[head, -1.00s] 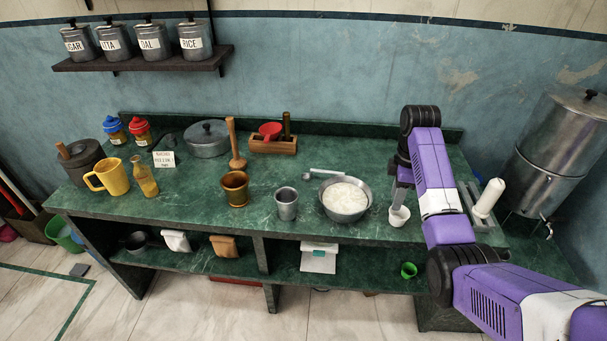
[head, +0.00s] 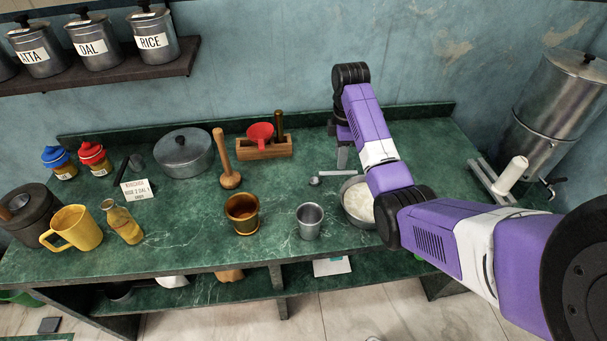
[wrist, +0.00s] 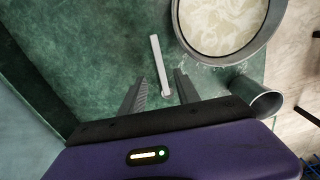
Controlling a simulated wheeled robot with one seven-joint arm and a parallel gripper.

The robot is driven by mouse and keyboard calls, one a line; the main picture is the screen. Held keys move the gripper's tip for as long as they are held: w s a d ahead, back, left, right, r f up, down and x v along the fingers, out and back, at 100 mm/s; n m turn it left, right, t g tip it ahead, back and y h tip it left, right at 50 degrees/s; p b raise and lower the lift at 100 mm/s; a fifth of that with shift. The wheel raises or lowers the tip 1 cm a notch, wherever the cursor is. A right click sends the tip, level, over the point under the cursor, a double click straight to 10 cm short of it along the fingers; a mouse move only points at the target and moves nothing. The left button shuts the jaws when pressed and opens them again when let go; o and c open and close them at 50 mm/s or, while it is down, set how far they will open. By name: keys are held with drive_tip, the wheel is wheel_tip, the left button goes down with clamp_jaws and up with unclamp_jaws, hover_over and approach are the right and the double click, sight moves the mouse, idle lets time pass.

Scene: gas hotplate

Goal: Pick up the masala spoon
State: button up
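The masala spoon is a small pale spoon (head: 330,175) lying on the green counter, just behind the rice bowl (head: 357,198). Its round end is at the left in the head view. In the wrist view the spoon (wrist: 158,58) appears as a thin whitish bar extending from between the fingertips, beside the rice bowl (wrist: 268,22). My gripper (wrist: 161,78) is open and empty, with one finger on each side of the spoon's near end. In the head view my gripper (head: 342,160) points down close to the spoon. Its height above the counter is hard to tell.
A steel tumbler (head: 309,221) and a brass mortar (head: 242,212) stand to the left. A grey cup (wrist: 262,98) is beside the rice bowl in the wrist view. Counter around the spoon's left is clear.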

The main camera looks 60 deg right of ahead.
sight(337, 172)
drive_tip(key=shift+w+a+f+p, duration=0.1)
drive_tip(key=shift+f+p, duration=0.3)
drive_tip(key=shift+f, duration=1.5)
drive_tip(key=shift+w+a+f+p, duration=0.1)
drive_tip(key=shift+f+p, duration=0.25)
drive_tip(key=shift+f, duration=1.55)
clamp_jaws()
